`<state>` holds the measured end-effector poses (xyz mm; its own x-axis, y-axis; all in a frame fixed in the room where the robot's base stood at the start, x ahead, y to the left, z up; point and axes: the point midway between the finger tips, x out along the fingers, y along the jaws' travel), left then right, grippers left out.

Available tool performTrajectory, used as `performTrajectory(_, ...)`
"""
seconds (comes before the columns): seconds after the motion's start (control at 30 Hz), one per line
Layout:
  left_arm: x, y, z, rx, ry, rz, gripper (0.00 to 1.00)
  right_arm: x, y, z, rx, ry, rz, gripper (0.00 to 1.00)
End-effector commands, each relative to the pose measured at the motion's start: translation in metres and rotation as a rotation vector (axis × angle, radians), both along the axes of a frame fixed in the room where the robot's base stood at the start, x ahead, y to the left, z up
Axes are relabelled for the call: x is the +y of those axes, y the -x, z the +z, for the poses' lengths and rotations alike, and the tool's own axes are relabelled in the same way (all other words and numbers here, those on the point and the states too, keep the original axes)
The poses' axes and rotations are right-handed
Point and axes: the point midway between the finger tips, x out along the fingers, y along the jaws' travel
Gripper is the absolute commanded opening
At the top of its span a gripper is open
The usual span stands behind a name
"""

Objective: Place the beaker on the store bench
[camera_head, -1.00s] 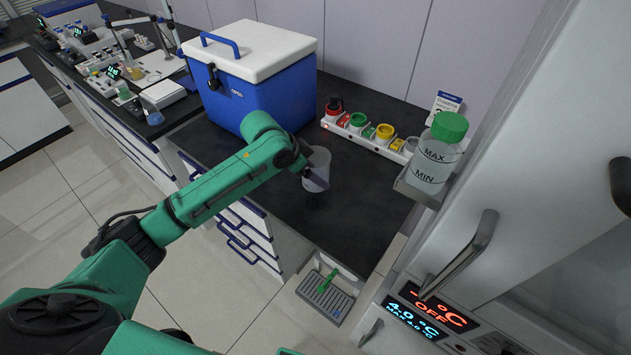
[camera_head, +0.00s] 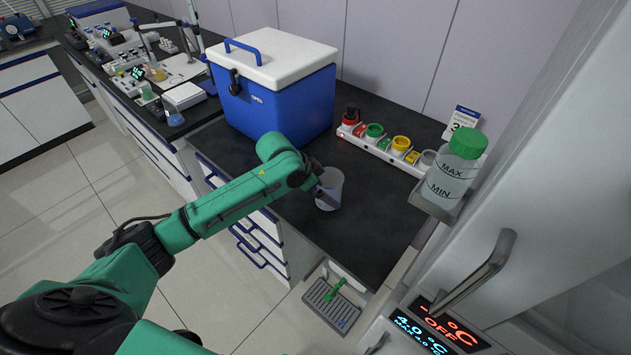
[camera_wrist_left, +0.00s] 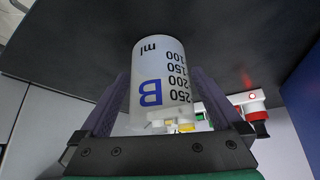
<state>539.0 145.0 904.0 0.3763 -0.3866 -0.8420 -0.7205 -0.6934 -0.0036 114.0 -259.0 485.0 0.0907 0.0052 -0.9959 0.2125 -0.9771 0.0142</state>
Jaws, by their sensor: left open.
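The beaker (camera_head: 331,187) is a translucent white cup standing upright on the dark bench top (camera_head: 345,238), near its front edge. In the left wrist view the beaker (camera_wrist_left: 160,85) shows a blue letter B and ml marks and appears upside down against the dark surface. My left gripper (camera_head: 322,193) is open, with its fingers (camera_wrist_left: 162,105) on either side of the beaker. Whether they touch it I cannot tell. Part of the beaker is hidden by the gripper in the head view. My right gripper is not in view.
A blue cool box (camera_head: 275,95) with a white lid stands behind the beaker. A white rack (camera_head: 383,150) with coloured caps lies along the wall. A green-capped bottle (camera_head: 453,175) sits on a bracket at the right. The bench is clear right of the beaker.

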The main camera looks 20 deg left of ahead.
Motion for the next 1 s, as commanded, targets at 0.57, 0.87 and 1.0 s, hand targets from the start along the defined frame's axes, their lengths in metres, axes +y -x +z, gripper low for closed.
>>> performTrajectory(0.57, 0.04, 0.039, 0.087, 0.0, -0.001, -0.002, 1.0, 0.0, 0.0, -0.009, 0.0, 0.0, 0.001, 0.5)
performTrajectory(0.87, 0.04, 0.04, 0.088, 0.001, -0.001, -0.001, 1.0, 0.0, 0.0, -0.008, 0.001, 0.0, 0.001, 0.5)
performTrajectory(1.0, 0.04, 0.04, 0.088, 0.0, -0.001, -0.001, 1.0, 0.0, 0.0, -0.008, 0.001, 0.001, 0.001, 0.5)
